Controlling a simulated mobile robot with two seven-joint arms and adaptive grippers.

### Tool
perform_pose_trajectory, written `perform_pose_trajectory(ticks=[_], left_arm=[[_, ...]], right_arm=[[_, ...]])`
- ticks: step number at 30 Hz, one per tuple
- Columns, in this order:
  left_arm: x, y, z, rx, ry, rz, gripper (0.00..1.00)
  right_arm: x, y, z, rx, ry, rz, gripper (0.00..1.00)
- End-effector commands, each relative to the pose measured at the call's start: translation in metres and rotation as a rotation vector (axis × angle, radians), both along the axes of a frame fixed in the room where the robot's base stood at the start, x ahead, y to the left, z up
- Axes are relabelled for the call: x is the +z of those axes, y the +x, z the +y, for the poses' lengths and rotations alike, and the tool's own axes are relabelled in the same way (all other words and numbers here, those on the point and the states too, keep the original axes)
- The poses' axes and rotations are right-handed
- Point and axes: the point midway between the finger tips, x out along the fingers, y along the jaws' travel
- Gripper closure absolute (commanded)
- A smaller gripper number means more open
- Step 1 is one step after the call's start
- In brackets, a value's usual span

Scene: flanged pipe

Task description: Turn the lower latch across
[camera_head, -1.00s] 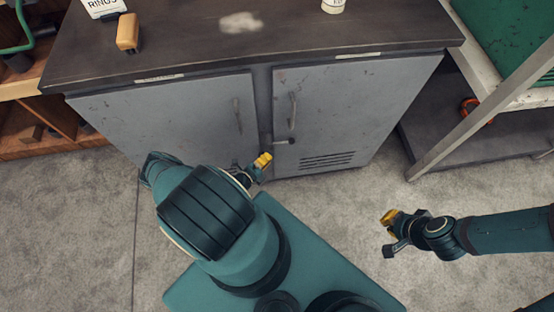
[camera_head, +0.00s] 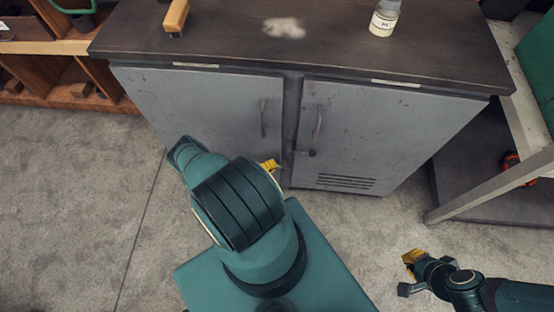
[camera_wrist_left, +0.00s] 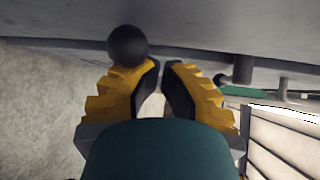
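The grey two-door cabinet (camera_head: 395,145) stands ahead with both doors closed. The lower latch (camera_head: 306,153) is a small dark piece beside the seam, below the right door's handle. In the left wrist view a round black knob (camera_wrist_left: 127,45), probably the latch's, stands in front of the left finger's tip, not between the fingers. My left gripper (camera_wrist_left: 161,64) has its yellow fingertips almost together with nothing seen between them. In the head view my arm mostly hides it; only yellow (camera_head: 270,165) shows, below and left of the latch. My right gripper (camera_head: 405,273) is open and empty, low at right.
Upright handles (camera_head: 264,118) and (camera_head: 317,124) are on the two doors. The dark cabinet top (camera_head: 340,40) holds a white-labelled bottle (camera_head: 384,18) and a tan block (camera_head: 176,16). A metal-legged bench (camera_head: 490,190) stands at right. Grey floor (camera_head: 75,210) is clear at left.

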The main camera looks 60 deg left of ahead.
Motion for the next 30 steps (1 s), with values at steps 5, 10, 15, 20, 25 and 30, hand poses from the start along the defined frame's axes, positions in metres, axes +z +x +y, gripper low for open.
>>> perform_pose_trajectory(ticks=[5,10,15,20,25,30], left_arm=[[-0.006,-0.007,0.010,0.010,0.010,0.003,1.00],[-0.011,-0.010,0.012,0.010,-0.022,-0.033,1.00],[-0.014,-0.012,0.014,0.010,-0.055,-0.071,1.00],[-0.015,-0.013,0.015,0.011,-0.071,-0.090,1.00],[-0.015,-0.014,0.016,0.012,-0.077,-0.096,1.00],[-0.015,-0.014,0.017,0.013,-0.075,-0.097,1.00]], right_arm=[[0.000,0.000,0.000,0.000,0.000,0.000,1.00],[0.000,0.000,0.000,0.000,0.000,0.000,1.00],[0.000,0.000,0.000,0.000,0.000,0.000,1.00],[0.000,0.000,0.000,0.000,0.000,0.000,1.00],[0.000,0.000,0.000,0.000,0.000,0.000,1.00],[0.000,0.000,0.000,0.000,0.000,0.000,1.00]])
